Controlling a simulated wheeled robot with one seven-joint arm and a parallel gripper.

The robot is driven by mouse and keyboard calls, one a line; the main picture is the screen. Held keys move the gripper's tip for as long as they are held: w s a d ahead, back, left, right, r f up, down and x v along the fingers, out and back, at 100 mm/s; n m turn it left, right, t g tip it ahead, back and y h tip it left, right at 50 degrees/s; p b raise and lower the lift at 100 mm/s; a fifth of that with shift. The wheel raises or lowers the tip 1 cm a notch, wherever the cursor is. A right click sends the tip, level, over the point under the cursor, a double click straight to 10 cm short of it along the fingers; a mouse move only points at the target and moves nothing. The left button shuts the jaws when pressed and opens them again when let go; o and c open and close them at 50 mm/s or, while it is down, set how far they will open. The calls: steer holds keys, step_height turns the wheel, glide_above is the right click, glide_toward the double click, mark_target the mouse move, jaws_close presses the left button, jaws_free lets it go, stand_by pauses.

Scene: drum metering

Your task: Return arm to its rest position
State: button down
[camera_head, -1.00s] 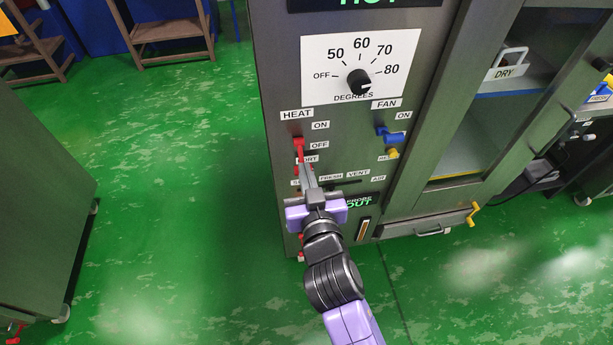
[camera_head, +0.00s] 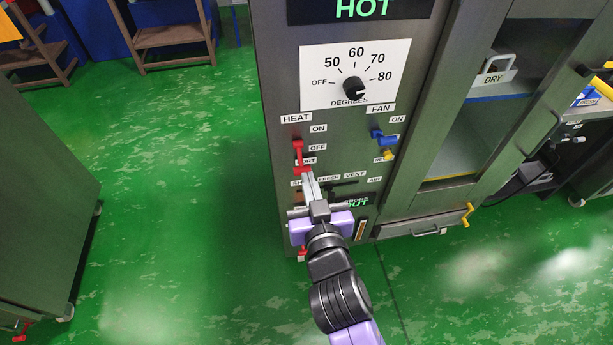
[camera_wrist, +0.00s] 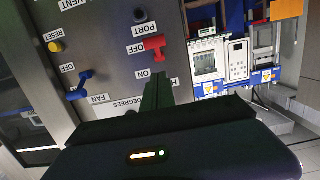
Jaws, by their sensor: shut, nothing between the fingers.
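My gripper (camera_head: 307,175) is shut and empty in front of the grey cabinet's control panel, its fingertips close below the red HEAT lever (camera_head: 298,152) in the head view. In the wrist view the closed fingers (camera_wrist: 158,88) stand apart from the red lever (camera_wrist: 153,44), with bare panel and the ON label between them. Whether the tips touch the panel cannot be told. My arm reaches up from the bottom of the head view and hides part of the lower panel.
The panel bears a black dial (camera_head: 355,88) pointing near 80, a blue FAN lever (camera_head: 384,137), a yellow reset button (camera_head: 388,155) and a green HOT display (camera_head: 362,9). Another grey cabinet (camera_head: 40,200) stands left; green floor between is clear.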

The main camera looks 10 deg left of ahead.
steer(key=v, duration=0.7)
steer(key=shift+r, duration=0.25)
